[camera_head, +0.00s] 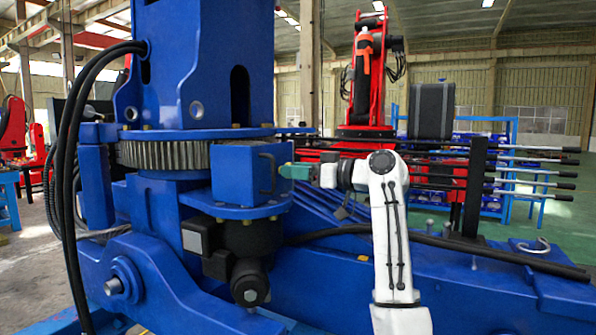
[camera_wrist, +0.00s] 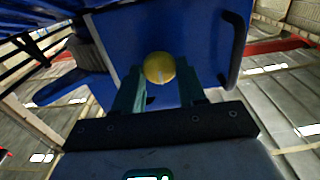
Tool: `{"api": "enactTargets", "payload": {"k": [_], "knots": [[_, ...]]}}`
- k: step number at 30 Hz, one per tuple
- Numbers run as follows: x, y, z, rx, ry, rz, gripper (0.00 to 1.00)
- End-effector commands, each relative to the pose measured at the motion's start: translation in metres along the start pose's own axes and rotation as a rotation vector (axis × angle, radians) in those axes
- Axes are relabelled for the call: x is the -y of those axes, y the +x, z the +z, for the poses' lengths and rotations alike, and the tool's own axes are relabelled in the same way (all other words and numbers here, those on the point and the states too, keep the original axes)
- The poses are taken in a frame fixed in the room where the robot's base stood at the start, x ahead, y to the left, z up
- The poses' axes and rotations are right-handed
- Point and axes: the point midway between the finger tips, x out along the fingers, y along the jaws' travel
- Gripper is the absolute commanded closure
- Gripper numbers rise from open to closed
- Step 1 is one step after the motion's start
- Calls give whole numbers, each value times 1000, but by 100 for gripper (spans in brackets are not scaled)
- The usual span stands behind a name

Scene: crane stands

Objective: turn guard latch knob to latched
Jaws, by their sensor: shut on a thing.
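The latch knob (camera_wrist: 159,67) is a round yellow knob with a short pale line on its face. It sits on the blue guard plate (camera_wrist: 190,35) in the wrist view. My gripper (camera_head: 288,172) has teal fingers and reaches the right side of the blue guard box (camera_head: 232,172) in the head view. In the wrist view its two fingers stand on either side of the knob and are shut on it. The knob cannot be made out in the head view. A bar handle (camera_head: 267,173) is on the guard box, and it also shows in the wrist view (camera_wrist: 237,50).
A large toothed ring (camera_head: 165,155) and the blue crane column (camera_head: 200,60) stand left of the guard. A dark motor (camera_head: 247,280) hangs below it. Black rods (camera_head: 525,172) lie to the right. A red robot arm (camera_head: 366,75) stands behind.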

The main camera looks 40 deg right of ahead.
Motion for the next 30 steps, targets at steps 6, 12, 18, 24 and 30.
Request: {"api": "enactTargets", "payload": {"k": [6,12,18,24,30], "knots": [[0,0,0,0,0,0,90],[0,0,0,0,21,0,90],[0,0,-1,1,107,0,90],[-1,0,-3,0,262,0,90],[-2,0,-3,0,452,0,90]]}}
